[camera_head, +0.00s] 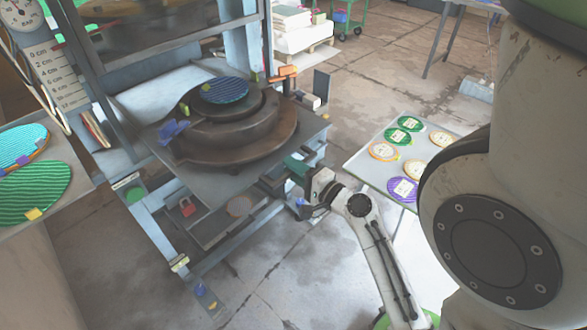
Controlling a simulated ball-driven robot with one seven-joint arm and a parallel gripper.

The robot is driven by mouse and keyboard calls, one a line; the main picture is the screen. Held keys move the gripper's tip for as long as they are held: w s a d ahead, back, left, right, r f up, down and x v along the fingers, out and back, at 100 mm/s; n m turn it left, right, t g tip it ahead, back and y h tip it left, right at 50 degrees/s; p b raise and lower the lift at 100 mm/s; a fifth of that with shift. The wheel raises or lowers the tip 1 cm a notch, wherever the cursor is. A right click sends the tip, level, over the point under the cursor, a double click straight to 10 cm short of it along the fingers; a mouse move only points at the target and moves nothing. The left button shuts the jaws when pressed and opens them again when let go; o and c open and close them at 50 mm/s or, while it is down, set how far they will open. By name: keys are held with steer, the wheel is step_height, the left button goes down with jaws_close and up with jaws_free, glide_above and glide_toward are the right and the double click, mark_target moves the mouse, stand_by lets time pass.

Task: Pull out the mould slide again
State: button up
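The mould slide (300,143) looks like a flat grey plate carrying a round brown mould (230,150) in the lower part of the press. A blue ridged disc (225,91) with a yellow tag lies on top of the mould. A blue crumpled thing (173,131) is at the mould's left side. My gripper (290,187) is at the slide's front right corner, beside a green piece (297,166) that may be a handle. The fingers are small and dark here, so I cannot tell whether they are shut on anything.
A side table (362,165) at the right holds several tagged discs. At the left, a surface (78,205) holds green and blue ridged discs. The press frame (140,215) stands around the slide, with a red padlock (187,207) below. The floor in front is clear.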

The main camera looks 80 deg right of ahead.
steer(key=b+v, duration=0.3)
steer(key=v, duration=0.7)
steer(key=shift+s+a, duration=0.2)
steer(key=shift+s, duration=0.15)
steer(key=w+a+f+n+g+y+p, duration=0.25)
steer(key=w+a+f+n+y, duration=0.25)
steer(key=w+a+n+y, duration=0.55)
steer(key=s+a+f+n+g+h+p, duration=0.1)
steer(key=s+a+f+n+g+p, duration=0.1)
steer(key=a+n+g+p, duration=0.3)
steer(key=shift+s+a+f+n+g+p, duration=0.35)
steer(key=shift+s+a+n+g, duration=0.3)
steer(key=shift+a+n+g, duration=2.45)
steer(key=shift+d+n+g, duration=0.25)
steer(key=shift+d+n, duration=0.5)
steer(key=shift+n, duration=0.4)
